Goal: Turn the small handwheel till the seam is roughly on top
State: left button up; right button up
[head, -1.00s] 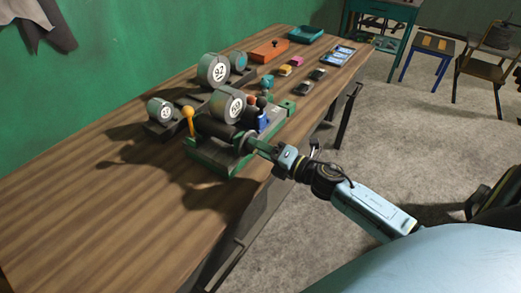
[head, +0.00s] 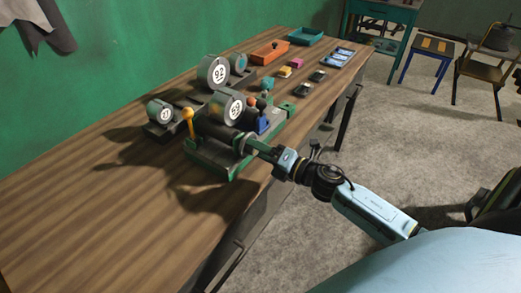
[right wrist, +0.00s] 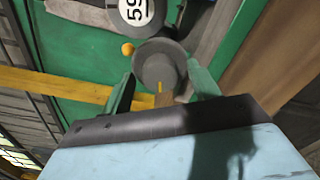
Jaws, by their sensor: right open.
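The small handwheel (head: 243,143) is a grey round wheel at the near end of the green-based machine (head: 205,162). I cannot tell for sure whether this mark is the seam. My right gripper (head: 251,147) reaches to the handwheel from the right. In the right wrist view its green fingers (right wrist: 164,88) are open, one on each side of the wheel's lower part. I cannot tell whether they touch it. My left gripper is not in view.
The machine carries numbered drums (head: 227,106), an orange-knobbed lever (head: 188,117) and a blue part (head: 263,124). An orange tray (head: 269,52), a teal tray (head: 306,36) and small blocks lie farther back. The wooden table (head: 75,215) is clear at the near left.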

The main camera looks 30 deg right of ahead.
jog(key=b+v, duration=0.1)
jog(key=v, duration=1.2)
jog(key=shift+s, duration=0.2)
jog(key=shift+d, duration=0.1)
jog(key=s+d+f+m+g+h, duration=0.1)
jog(key=s+f+m+g+h, duration=0.25)
jog(key=f+m, duration=0.75)
jog(key=s+d+f+m+g+h, duration=0.2)
jog(key=s+f+m+h, duration=0.15)
jog(key=f, duration=1.35)
jog(key=s+a+f+m+g, duration=0.5)
jog(key=s+f, duration=0.5)
jog(key=s, duration=0.2)
jog(key=s+a+f+m+g, duration=0.5)
jog(key=s+a+f, duration=0.3)
jog(key=s+f, duration=0.3)
jog(key=shift+s+m, duration=0.55)
jog(key=shift+s, duration=0.35)
jog(key=shift+r, duration=0.1)
